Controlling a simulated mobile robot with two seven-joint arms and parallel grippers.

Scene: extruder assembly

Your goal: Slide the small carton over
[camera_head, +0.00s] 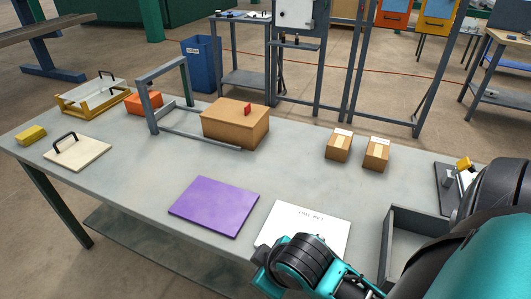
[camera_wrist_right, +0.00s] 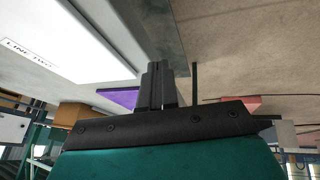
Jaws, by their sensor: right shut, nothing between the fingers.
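Two small brown cartons with pale tape and labels stand side by side at the right of the table in the head view: a left one (camera_head: 339,147) and a right one (camera_head: 376,155). A gap separates them. A larger brown box (camera_head: 235,124) with a red piece on top stands left of them. My right gripper (camera_wrist_right: 160,84) is shut and empty in the right wrist view, close to the white sheet (camera_wrist_right: 65,40). In the head view my right arm reaches in from the lower right, well in front of the cartons; its fingertips are not clear there. My left gripper is not in view.
A purple mat (camera_head: 214,207) and the white sheet (camera_head: 317,227) lie near the front edge. A grey open-topped bin (camera_head: 413,222) stands at the right. A grey frame (camera_head: 153,108) stands beside the larger box. Bare tabletop lies between mat and cartons.

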